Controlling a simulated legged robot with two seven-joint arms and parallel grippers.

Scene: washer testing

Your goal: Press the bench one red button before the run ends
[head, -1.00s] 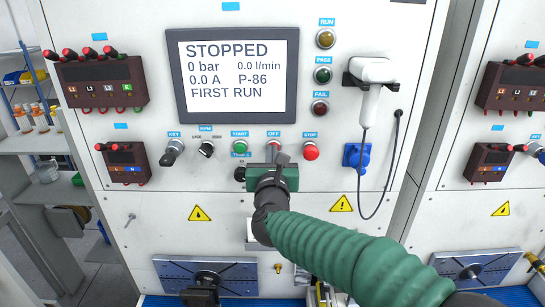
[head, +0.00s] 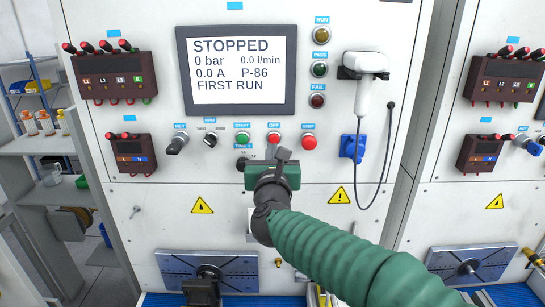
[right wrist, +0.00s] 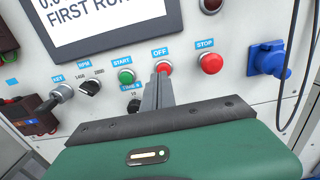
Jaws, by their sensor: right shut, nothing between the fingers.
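The front panel of the test bench (head: 130,215) faces me. It has a red OFF button (head: 273,138), a red STOP button (head: 309,142) to its right and a green START button (head: 243,139) to its left. My right gripper (head: 283,155) is shut and empty, with its fingertips just below the OFF button. In the right wrist view the fingertips (right wrist: 158,86) point at the red OFF button (right wrist: 163,67) and overlap its lower edge. I cannot tell whether they touch it. The STOP button (right wrist: 211,63) stands clear. My left gripper is not in view.
The screen (head: 238,70) reads STOPPED, 0 bar, FIRST RUN. A key switch (head: 177,144) and an RPM knob (head: 211,140) sit left of START. A white handheld device (head: 363,85) with a hanging cable and a blue socket (head: 352,148) are to the right.

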